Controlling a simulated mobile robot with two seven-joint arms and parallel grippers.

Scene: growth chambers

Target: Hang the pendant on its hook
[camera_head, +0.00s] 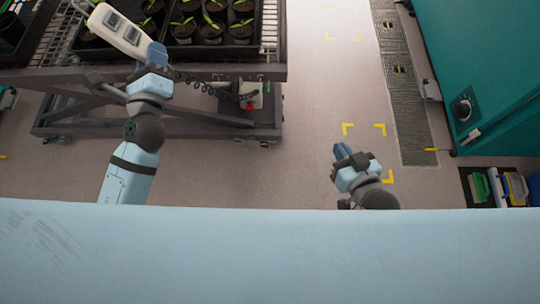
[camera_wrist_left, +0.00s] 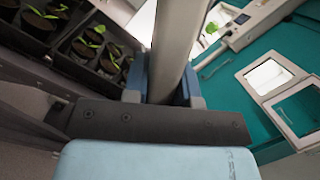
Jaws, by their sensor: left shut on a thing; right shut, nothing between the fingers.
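The pendant (camera_head: 118,30) is a long cream-white handset with grey button panels, at the top left of the head view. My left gripper (camera_head: 155,58) is shut on its lower right end and holds it over the edge of the plant cart. A dark coiled cord (camera_head: 215,90) hangs beside the cart's edge from near the gripper. In the left wrist view the pendant (camera_wrist_left: 180,40) stands between the blue fingers, seen as a pale shaft. My right gripper (camera_head: 340,150) is shut and empty over the floor. I cannot make out the hook.
The cart (camera_head: 215,72) carries black trays (camera_head: 250,52) of potted seedlings on a wire shelf. A small white and red box (camera_head: 250,95) sits at its lower frame. A teal cabinet (camera_head: 490,70) stands at the right. Floor between them is clear.

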